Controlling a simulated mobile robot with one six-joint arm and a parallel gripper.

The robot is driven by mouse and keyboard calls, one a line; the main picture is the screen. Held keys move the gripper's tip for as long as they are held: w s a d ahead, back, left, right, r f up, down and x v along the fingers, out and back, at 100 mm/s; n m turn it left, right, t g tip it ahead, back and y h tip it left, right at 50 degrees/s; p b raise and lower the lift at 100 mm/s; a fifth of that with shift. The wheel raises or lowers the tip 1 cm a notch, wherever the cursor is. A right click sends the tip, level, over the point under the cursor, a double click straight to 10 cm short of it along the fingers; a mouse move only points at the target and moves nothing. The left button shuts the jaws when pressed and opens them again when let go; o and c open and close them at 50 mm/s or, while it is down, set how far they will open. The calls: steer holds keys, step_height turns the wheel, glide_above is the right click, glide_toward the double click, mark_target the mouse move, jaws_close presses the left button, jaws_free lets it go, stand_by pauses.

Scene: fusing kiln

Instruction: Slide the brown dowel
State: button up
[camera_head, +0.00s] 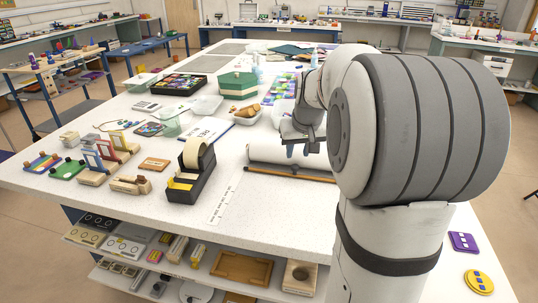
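The brown dowel (290,174) lies on the white tabletop along the near side of a white roll (270,154). Its left end shows, and its right end runs behind my arm. My gripper (304,150) is over the right part of the roll, a little beyond the dowel in the picture. It is small and partly hidden by my arm, so its opening and any contact with the roll are unclear.
A black tape dispenser (191,180) with a tan roll stands left of the dowel, beside a paper ruler strip (222,202). Clear bins (206,105) and a green box (238,85) stand behind. The tabletop in front of the dowel is clear to the near edge.

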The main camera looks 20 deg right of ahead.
mark_target(295, 166)
steer(key=x, duration=0.8)
steer(key=shift+w+d, duration=0.3)
steer(key=shift+d, duration=0.15)
steer(key=shift+c, duration=0.4)
jaws_close()
